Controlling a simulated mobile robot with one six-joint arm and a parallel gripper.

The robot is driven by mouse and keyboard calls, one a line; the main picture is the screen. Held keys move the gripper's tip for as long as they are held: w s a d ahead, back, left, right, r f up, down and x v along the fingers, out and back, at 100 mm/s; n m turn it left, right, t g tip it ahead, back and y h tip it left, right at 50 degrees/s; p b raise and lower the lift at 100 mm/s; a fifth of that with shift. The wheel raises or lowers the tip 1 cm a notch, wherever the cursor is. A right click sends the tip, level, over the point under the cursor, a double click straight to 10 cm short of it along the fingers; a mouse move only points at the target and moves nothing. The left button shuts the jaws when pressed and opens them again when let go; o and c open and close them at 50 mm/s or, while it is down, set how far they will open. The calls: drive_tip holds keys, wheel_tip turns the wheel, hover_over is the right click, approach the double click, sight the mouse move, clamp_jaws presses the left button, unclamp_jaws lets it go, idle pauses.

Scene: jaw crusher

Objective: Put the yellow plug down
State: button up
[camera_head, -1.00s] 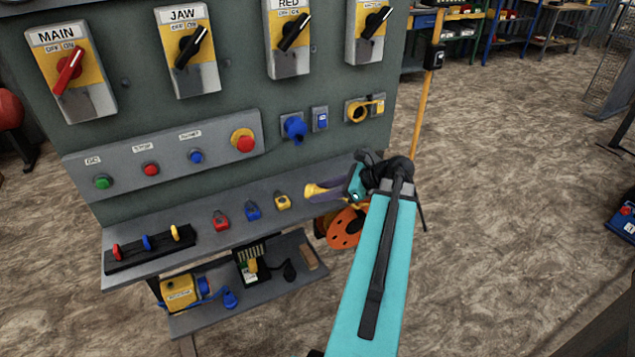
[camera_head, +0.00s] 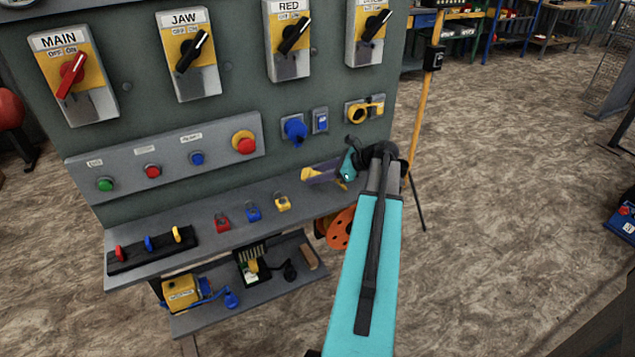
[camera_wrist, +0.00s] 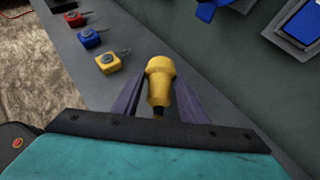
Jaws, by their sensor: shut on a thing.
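The yellow plug (camera_wrist: 160,82) is between the two dark purple fingers of my gripper (camera_wrist: 157,98). Its wide end points away from my wrist and its thin dark end points back towards it. In the head view the plug (camera_head: 307,174) shows as a small yellow patch at the tips of my gripper (camera_head: 322,173), partly hidden by the fingers. My gripper is shut on it, at the right end of the grey shelf (camera_head: 215,205) along the panel. I cannot tell whether the plug touches the shelf.
A blue socket (camera_head: 294,129) and a yellow socket (camera_head: 357,113) are on the panel above. Bare shelf lies between the yellow padlock and my gripper.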

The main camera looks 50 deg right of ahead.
sight(317, 191)
drive_tip(key=shift+f, duration=0.1)
idle(0.3)
drive_tip(key=shift+w+f+p, duration=0.1)
drive_tip(key=shift+f+p, duration=0.25)
drive_tip(key=shift+f, duration=1.3)
drive_tip(key=shift+f, duration=0.15)
drive_tip(key=o, duration=1.4)
drive_tip(key=shift+r, duration=0.2)
drive_tip(key=b+v, duration=0.1)
drive_tip(key=v, duration=1.1)
drive_tip(key=shift+b, duration=0.35)
